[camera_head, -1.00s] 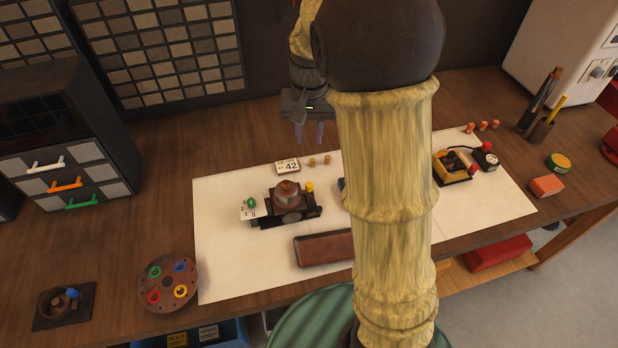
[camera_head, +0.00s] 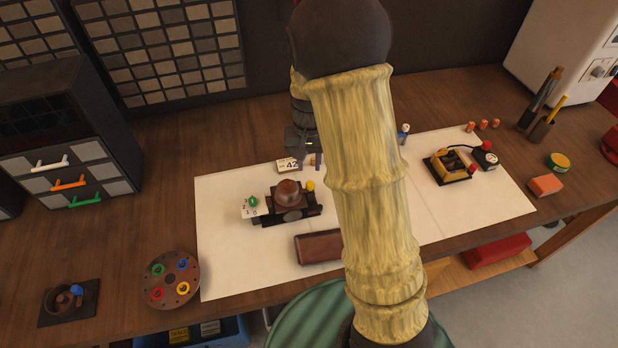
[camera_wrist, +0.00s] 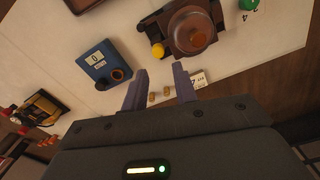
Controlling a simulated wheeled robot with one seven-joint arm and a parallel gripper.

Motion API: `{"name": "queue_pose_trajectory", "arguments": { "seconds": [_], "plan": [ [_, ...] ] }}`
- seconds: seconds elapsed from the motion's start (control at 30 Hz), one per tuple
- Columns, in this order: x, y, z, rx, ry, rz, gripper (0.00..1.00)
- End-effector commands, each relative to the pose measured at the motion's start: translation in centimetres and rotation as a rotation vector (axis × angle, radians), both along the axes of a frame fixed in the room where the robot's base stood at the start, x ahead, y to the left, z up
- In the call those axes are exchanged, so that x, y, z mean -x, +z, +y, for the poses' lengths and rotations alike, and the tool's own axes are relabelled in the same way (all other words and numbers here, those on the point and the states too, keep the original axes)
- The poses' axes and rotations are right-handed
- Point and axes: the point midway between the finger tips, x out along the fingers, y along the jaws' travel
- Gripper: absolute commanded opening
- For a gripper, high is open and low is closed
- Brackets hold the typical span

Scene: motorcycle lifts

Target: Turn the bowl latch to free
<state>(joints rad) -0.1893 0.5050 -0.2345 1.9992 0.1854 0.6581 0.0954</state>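A brown dome-shaped bowl (camera_head: 288,192) sits on a dark base on the white mat, with a yellow knob (camera_head: 310,186) at its right and a green knob (camera_head: 253,201) by a number card at its left. The bowl (camera_wrist: 192,34) and yellow knob (camera_wrist: 157,51) also show in the wrist view. I cannot tell for sure which part is the latch. My gripper (camera_head: 309,160) is behind the bowl, near the 42 card, partly hidden by my arm. In the wrist view my gripper (camera_wrist: 160,72) is open, with nothing between its fingers and the yellow knob just beyond them.
A blue unit (camera_wrist: 104,64) stands beside the bowl unit, hidden by my arm in the head view. Two brass pieces (camera_wrist: 160,93) and the 42 card (camera_head: 288,165) lie near the fingers. A brown case (camera_head: 318,247) lies in front. A yellow unit (camera_head: 452,163) stands right.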

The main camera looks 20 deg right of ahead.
Motion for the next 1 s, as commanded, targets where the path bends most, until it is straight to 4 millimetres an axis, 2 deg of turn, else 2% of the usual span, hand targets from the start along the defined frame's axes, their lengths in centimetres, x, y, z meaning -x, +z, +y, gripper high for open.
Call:
{"name": "queue_pose_trajectory", "arguments": {
  "seconds": [0.2,0.4,0.57,0.8,0.83,0.97,1.0],
  "plan": [
    [0.1,-3.8,-0.4,0.001,-0.007,0.004,0.28],
    [0.1,-6.6,-0.3,0.0,-0.005,0.002,0.28],
    [0.0,-7.6,-0.1,0.0,-0.002,0.0,0.28],
    [0.0,-7.7,0.0,-0.001,-0.001,-0.001,0.28],
    [0.0,-7.7,0.0,-0.001,-0.001,-0.001,0.26],
    [0.0,-7.7,-0.1,-0.001,-0.001,-0.001,0.01],
    [0.0,-7.7,-0.1,-0.001,-0.001,-0.001,0.0]
  ]
}}
